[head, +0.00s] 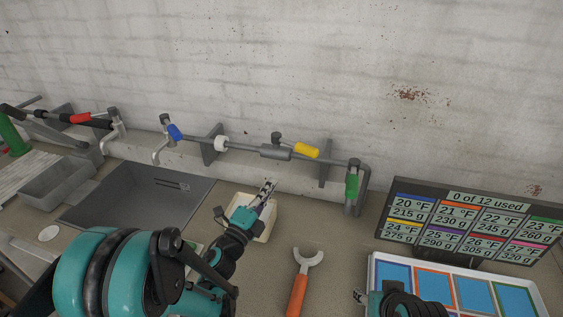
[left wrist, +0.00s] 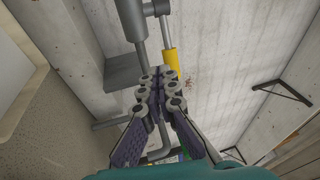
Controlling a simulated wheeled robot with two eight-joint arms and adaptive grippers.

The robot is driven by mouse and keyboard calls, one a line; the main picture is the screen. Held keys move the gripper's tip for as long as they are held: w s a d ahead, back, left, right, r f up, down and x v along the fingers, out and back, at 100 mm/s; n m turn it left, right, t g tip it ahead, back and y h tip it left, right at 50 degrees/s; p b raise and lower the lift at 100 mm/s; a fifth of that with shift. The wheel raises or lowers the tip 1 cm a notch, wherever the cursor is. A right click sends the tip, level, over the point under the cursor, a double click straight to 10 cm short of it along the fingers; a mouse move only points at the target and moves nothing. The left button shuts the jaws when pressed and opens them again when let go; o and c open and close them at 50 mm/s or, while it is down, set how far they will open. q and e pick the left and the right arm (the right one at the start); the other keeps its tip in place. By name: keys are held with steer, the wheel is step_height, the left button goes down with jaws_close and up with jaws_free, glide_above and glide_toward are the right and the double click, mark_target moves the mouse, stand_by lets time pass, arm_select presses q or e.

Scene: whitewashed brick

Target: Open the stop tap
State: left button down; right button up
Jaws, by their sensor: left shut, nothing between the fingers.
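A grey pipe on wall brackets carries a valve with a yellow lever handle (head: 306,150), which points right, just above the pipe. The yellow handle also shows in the left wrist view (left wrist: 172,62), beyond my fingertips. A blue handle (head: 174,132) sits on the tap at the pipe's left end, and a green handle (head: 351,187) on the fitting at its right end. My left gripper (head: 268,187) is shut and empty, below and in front of the yellow handle, apart from it. My right gripper (head: 360,296) is low at right, mostly hidden; its jaws are unclear.
A grey sink (head: 140,198) is at left, with a red-handled tap (head: 80,118) behind it. An orange-handled wrench (head: 298,290) lies on the counter. A display board (head: 470,220) and a tray with coloured squares (head: 375,268) are at right. A pale dish (head: 262,230) lies under my left gripper.

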mark_target(294, 145)
arm_select(q)
steer(key=w+d+r+m+h+p, duration=0.1)
steer(key=w+d+r+h+p, duration=0.1)
steer(key=w+d, duration=0.5)
steer(key=shift+w+d+r+m+g+h+p, duration=0.3)
steer(key=shift+w+d+r+p, duration=0.1)
steer(key=shift+r, duration=0.35)
arm_select(e)
steer(key=r, duration=0.2)
steer(key=shift+w+a+r, duration=0.2)
steer(key=shift+a+r, duration=0.15)
arm_select(q)
steer(key=shift+w+d+f+b, duration=0.1)
steer(key=shift+w+d+b, duration=0.75)
steer(key=shift+w+d, duration=0.5)
arm_select(e)
steer(key=shift+f, duration=0.8)
